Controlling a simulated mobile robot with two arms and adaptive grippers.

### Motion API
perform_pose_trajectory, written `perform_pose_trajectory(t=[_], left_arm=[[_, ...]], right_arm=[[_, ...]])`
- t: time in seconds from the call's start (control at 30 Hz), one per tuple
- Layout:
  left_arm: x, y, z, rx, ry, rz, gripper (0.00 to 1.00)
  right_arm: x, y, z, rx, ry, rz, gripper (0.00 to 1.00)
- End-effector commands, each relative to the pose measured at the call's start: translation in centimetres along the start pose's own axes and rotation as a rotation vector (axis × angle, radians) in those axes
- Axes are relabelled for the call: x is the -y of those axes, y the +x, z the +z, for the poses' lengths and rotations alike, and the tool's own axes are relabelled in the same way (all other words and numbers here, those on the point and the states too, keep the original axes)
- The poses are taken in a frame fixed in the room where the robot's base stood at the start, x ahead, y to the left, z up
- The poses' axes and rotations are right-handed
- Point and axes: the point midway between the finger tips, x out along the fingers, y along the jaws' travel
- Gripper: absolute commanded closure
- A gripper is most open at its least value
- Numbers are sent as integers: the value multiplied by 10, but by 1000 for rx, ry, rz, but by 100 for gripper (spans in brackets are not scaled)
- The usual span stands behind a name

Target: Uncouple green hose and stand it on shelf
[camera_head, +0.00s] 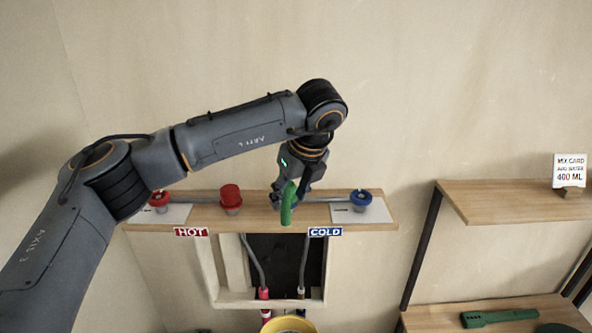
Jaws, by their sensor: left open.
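The green hose (287,206) is a short curved green piece at the middle of the wooden ledge (250,221) with the HOT and COLD labels. My left gripper (280,198) points down at the hose from above and is open around or right beside it. The gripper and hose overlap, so I cannot tell whether they touch. The hose's lower end and its coupling are hard to make out. A wooden shelf (500,205) stands at the right with clear room on top. My right gripper is not in view.
A red cap (231,198) stands on the ledge left of the hose. A red valve (159,200) and a blue valve (361,199) sit at the ends. A mix card (570,172) stands on the right shelf. A green tool (499,317) lies on the lower shelf.

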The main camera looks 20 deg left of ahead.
Motion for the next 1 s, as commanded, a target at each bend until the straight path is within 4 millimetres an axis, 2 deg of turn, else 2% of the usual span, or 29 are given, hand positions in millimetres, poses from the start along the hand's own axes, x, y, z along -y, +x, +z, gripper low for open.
perform_pose_trajectory(t=[0.1, 0.3, 0.47, 0.7, 0.73, 0.77, 0.93, 0.97, 1.0], left_arm=[[-1, 20, 1, -1, -1, 3, 52], [0, 45, 0, -1, 0, 1, 52], [0, 53, 0, -1, 0, 0, 52], [0, 54, 0, 0, 0, -1, 52], [0, 54, 0, 0, 0, -1, 54], [0, 54, 0, 0, 0, -1, 60], [0, 54, 0, -1, 0, -1, 95], [0, 54, 0, 0, 0, -1, 100], [0, 54, 0, 0, 0, -1, 100]], right_arm=[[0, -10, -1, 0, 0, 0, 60], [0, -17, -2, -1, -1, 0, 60], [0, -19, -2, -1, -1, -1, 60], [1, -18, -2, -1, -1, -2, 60], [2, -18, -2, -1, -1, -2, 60], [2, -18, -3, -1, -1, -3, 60], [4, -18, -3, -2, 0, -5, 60], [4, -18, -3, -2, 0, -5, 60], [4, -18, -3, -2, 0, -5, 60]])
